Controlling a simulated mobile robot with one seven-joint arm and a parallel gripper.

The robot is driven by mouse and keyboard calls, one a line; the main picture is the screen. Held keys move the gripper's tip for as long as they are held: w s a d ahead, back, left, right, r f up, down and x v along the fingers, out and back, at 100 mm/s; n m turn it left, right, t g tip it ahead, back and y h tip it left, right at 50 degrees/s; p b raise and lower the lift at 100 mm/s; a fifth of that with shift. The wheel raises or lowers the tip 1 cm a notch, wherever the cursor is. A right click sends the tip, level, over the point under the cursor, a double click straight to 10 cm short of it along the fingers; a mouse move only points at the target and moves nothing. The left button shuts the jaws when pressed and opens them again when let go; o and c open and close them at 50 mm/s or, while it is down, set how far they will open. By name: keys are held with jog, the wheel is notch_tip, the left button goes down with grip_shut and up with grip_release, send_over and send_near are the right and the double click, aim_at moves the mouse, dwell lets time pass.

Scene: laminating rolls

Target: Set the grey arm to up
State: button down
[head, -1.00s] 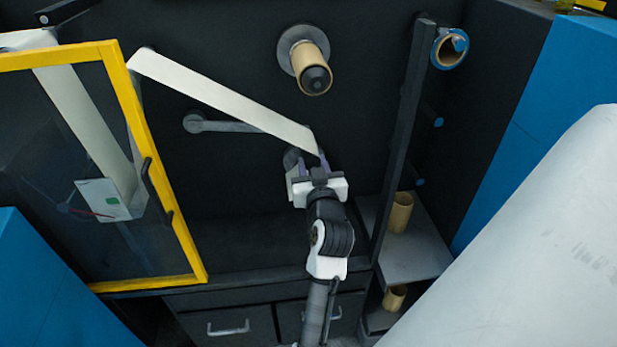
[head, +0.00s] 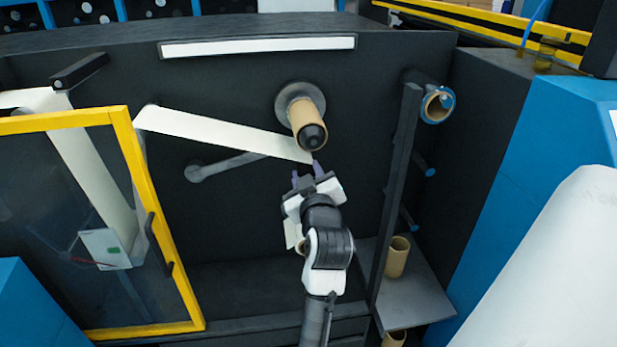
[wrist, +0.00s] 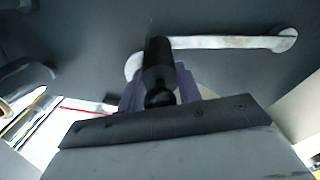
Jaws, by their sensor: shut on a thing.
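The grey arm (head: 228,164) is on the black machine wall, with its round pivot at the left. It slopes gently up to the right and its far end is hidden behind the white web and my gripper. In the wrist view the grey arm (wrist: 225,42) runs across the top, with a black cylindrical roller or handle (wrist: 158,72) at its near end. My gripper (head: 307,175) is below the cardboard core. Its purple fingers (wrist: 160,92) are shut on the black handle, one finger on each side.
A white web strip (head: 225,132) slants down to just above my gripper. A cardboard core (head: 307,115) sits on a spindle close above. A yellow-framed door (head: 140,170) stands at the left. A dark upright post (head: 395,190) and shelf (head: 425,290) are at the right.

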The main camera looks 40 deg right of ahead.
jog(key=c, duration=1.1)
grip_release()
jog(key=shift+c, duration=0.2)
jog(key=p+v, duration=0.7)
jog(key=v, duration=0.6)
jog(key=shift+s+p, duration=0.35)
jog(key=shift+a, duration=0.15)
